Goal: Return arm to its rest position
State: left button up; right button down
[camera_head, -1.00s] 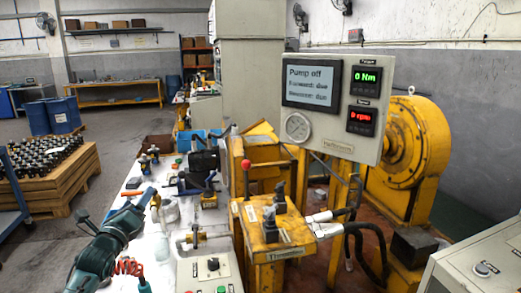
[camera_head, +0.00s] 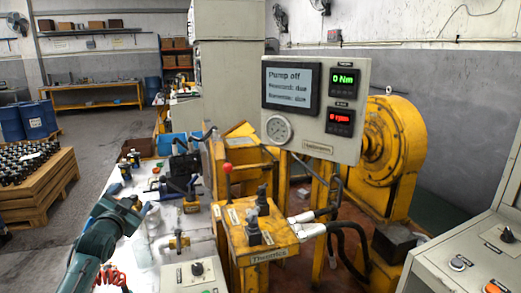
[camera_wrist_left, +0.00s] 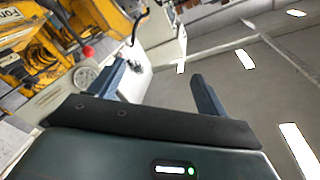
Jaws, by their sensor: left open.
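My left arm (camera_head: 95,245) is teal and comes in from the bottom left of the head view, over the left edge of the white bench. Its end, with the left gripper (camera_head: 138,206), is small there and partly hidden by the arm. In the left wrist view the left gripper (camera_wrist_left: 160,86) has its two dark fingers wide apart, with nothing held between them. That view is tilted, with the yellow machine at upper left and the floor and ceiling lights behind the fingers. My right arm and gripper are not in view.
The white bench (camera_head: 145,255) carries tools and fittings. The yellow lever stand (camera_head: 262,240) is right of it, below the display panel (camera_head: 310,108) reading "Pump off". A wooden pallet of parts (camera_head: 45,190) stands at left. Floor (camera_head: 110,130) between pallet and bench is clear.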

pick_arm(q)
jog(key=s+d+f+n+g+h, duration=0.1)
jog(key=s+d+f+n+g, duration=0.1)
jog(key=s+d+f, duration=0.6)
jog(key=s+d+f+n+g+h, duration=0.1)
jog(key=s+d+f+g+h, duration=0.15)
jog(key=s+f, duration=0.65)
jog(key=s+d+f+g, duration=0.1)
jog(key=s+d+f, duration=0.2)
jog(key=s, duration=0.4)
jog(key=s+d+f+h, duration=0.1)
jog(key=s+d+f, duration=0.3)
jog(key=s, duration=0.4)
jog(key=s+d+f+g, duration=0.1)
jog(key=s+d+f, duration=0.2)
jog(key=s, duration=0.4)
jog(key=shift+s+d+f+n+g, duration=0.15)
jog(key=shift+s+d+n+g, duration=0.1)
jog(key=shift+s+n+g, duration=0.15)
